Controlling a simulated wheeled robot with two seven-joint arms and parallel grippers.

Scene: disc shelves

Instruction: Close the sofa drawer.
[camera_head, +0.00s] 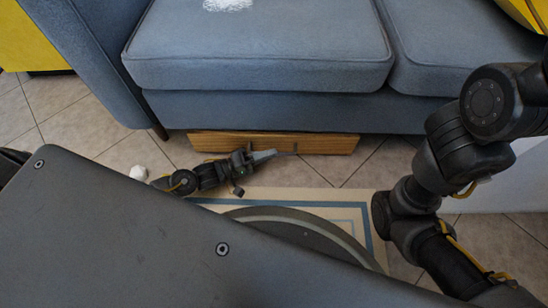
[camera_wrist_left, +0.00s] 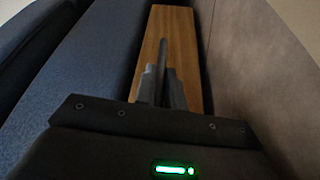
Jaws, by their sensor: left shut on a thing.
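The wooden sofa drawer (camera_head: 330,144) shows as a long, low brown front under the blue sofa (camera_head: 260,50). In the head view I cannot tell exactly how far it stands out. My left gripper (camera_head: 268,156) is at the middle of the drawer front, shut on its thin grey handle (camera_head: 287,153). In the left wrist view the brown drawer front (camera_wrist_left: 168,28) runs away ahead of the fingers (camera_wrist_left: 161,85), with the dark handle bar (camera_wrist_left: 163,58) between them. My right arm is at the right of the head view; its gripper is out of view.
A rug (camera_head: 376,240) with blue borders lies on the tiled floor (camera_head: 100,125) before the drawer. A small white object (camera_head: 138,172) is on the floor at left. A sofa leg (camera_head: 161,133) stands left of the drawer. Yellow furniture (camera_head: 30,40) is at far left.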

